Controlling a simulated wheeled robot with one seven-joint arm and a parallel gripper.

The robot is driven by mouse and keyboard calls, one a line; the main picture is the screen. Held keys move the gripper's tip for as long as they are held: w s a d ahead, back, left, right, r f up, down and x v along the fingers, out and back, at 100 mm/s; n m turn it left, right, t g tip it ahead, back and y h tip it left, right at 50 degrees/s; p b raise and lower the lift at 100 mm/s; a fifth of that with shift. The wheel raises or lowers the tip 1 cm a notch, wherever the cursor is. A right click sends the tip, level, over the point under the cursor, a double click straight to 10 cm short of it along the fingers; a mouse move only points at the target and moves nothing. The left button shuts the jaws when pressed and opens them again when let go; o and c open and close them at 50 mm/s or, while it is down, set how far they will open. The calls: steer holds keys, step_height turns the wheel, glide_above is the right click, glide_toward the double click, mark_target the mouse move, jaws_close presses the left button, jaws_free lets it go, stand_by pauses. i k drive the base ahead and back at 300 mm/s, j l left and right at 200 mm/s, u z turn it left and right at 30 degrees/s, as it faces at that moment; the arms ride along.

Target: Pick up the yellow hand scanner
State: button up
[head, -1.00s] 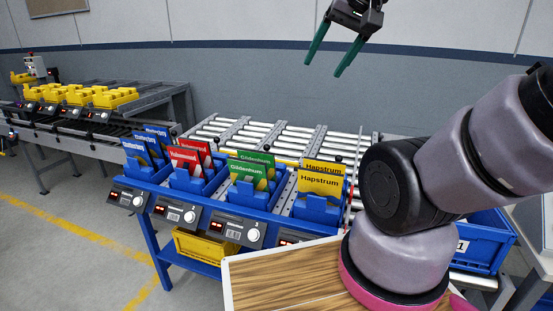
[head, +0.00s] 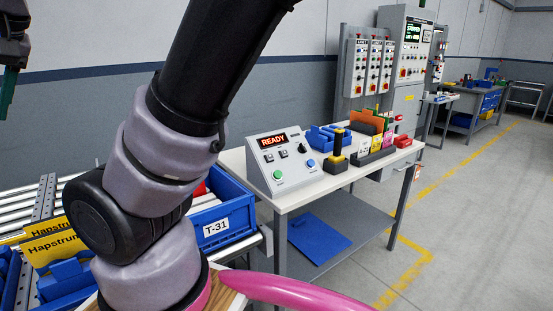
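A small yellow and black upright thing (head: 338,146) stands on the white-topped table, right of the control box. It may be the yellow hand scanner, but it is too small to be sure. My gripper (head: 8,88) is cut off by the left edge of the head view, high up. Only part of its dark body and one green finger show, so its opening is hidden. It is far to the left of the table and well apart from the yellow and black thing.
A control box (head: 262,165) reading READY stands on the white-topped table (head: 300,190). Blue bins and cards (head: 368,122) stand nearby. A blue crate marked T-31 (head: 215,228) sits on the rollers left of the table. A grey cabinet (head: 405,60) stands behind. Floor on the right is clear.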

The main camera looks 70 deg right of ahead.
mark_target(336, 158)
steer(key=z, duration=2.95)
steer(key=u, duration=3.4)
steer(key=k+j, duration=0.1)
steer(key=k, duration=0.4)
steer(key=k+z, duration=0.65)
steer(key=z, duration=0.3)
steer(key=l+z, duration=0.1)
steer(key=z, duration=0.3)
steer(key=i+z, duration=0.15)
steer(key=z, duration=0.7)
steer(key=i+l, duration=0.05)
